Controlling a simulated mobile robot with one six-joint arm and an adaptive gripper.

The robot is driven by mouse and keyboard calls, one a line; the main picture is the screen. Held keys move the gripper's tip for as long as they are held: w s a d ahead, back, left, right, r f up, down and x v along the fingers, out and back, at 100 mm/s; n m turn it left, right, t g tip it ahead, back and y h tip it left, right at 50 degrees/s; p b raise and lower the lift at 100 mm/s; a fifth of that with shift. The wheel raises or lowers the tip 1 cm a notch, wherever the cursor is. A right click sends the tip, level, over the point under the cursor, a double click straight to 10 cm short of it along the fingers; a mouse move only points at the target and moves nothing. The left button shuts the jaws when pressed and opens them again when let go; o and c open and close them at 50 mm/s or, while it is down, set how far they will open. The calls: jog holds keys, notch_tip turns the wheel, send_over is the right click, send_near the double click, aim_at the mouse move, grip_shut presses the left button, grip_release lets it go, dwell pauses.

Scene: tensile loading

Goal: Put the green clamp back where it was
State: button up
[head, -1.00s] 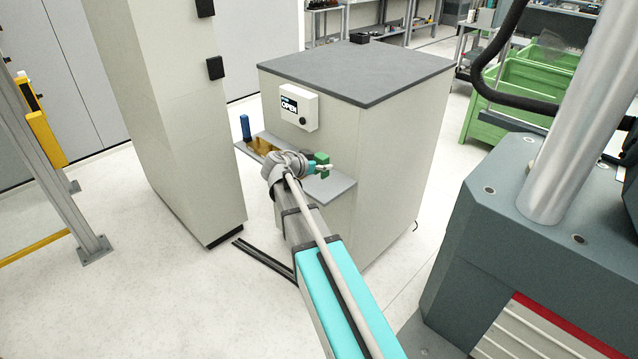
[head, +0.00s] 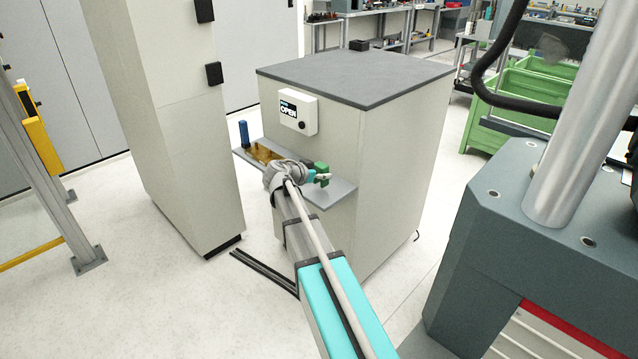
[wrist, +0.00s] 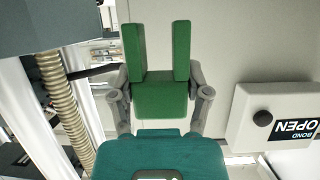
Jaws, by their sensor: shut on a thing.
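The green clamp (wrist: 160,88) is a block with two upright prongs in the wrist view. My gripper (wrist: 162,100) is shut on its base, one finger on each side. In the head view the green clamp (head: 321,169) and my gripper (head: 314,177) are at the right part of the grey shelf (head: 340,191) on the front of the cabinet. The clamp looks just above or at the shelf; I cannot tell whether it touches. My wrist hides part of the shelf.
A brass-coloured fixture (head: 263,152) and a blue cylinder (head: 244,134) are on the shelf's left part. A white box reading "OPEN" (head: 298,112) is mounted above; it also shows at right in the wrist view (wrist: 272,118). A tall cabinet (head: 175,130) stands left.

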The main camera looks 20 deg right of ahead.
jog(key=shift+w+d+f+b, duration=0.2)
jog(key=shift+w+f+b, duration=0.25)
jog(key=shift+f+b, duration=0.15)
jog(key=shift+s+f+b, duration=0.1)
jog(key=shift+f+b, duration=1.2)
jog(key=shift+f, duration=0.1)
jog(key=shift+f, duration=0.15)
jog(key=o, duration=1.3)
jog(key=shift+a+r, duration=0.1)
jog(key=shift+r, duration=0.2)
jog(key=p+v, duration=0.4)
jog(key=v, duration=0.8)
jog(key=shift+f+p, duration=0.1)
jog(key=shift+p, duration=0.25)
